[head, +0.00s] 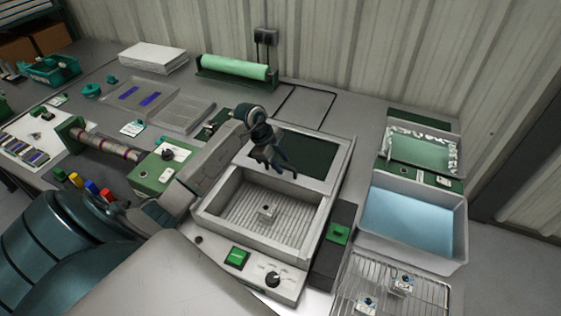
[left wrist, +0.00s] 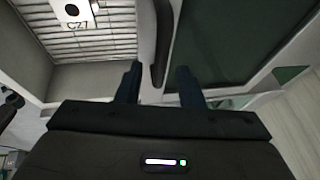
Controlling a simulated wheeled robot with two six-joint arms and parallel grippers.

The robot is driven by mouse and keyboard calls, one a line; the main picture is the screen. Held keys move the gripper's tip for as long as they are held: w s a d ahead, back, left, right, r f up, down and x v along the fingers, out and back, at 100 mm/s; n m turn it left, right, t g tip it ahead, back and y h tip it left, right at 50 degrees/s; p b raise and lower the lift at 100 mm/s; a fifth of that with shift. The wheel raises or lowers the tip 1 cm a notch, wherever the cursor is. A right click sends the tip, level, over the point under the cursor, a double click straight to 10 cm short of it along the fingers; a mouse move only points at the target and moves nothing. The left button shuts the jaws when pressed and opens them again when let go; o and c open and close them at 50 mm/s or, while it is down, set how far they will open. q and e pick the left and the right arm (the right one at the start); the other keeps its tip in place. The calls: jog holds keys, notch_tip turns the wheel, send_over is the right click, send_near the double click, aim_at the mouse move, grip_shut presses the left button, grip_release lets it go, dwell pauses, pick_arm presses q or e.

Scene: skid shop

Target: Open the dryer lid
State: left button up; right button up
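The dryer (head: 317,217) is a pale grey box in the middle of the head view. Its ribbed inside shows, with a small tagged part (head: 267,212) on the floor; the tag also shows in the left wrist view (left wrist: 73,12). The lid (head: 312,155), a pale frame with a dark pane, lies behind the opening. My left gripper (head: 275,168) is over the lid's front left area, pointing down. In the left wrist view its fingers (left wrist: 160,85) are apart, with a dark handle-like bar (left wrist: 160,45) between and beyond them. Contact cannot be told. My right gripper is not in view.
A green button (head: 237,258) and black knob (head: 272,279) are on the dryer's front. A blue-filled tray (head: 455,255) and a wire rack (head: 345,290) stand at right. A roller (head: 105,146) and green control box (head: 150,178) stand at left. A corrugated wall is behind.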

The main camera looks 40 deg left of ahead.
pick_arm(q)
jog(key=shift+s+a+r, duration=0.1)
jog(key=shift+a+r, duration=0.1)
jog(key=shift+r, duration=0.15)
jog(key=b+v, duration=0.3)
jog(key=v, duration=0.6)
jog(key=shift+r, duration=0.35)
jog(key=shift+s+a, duration=0.15)
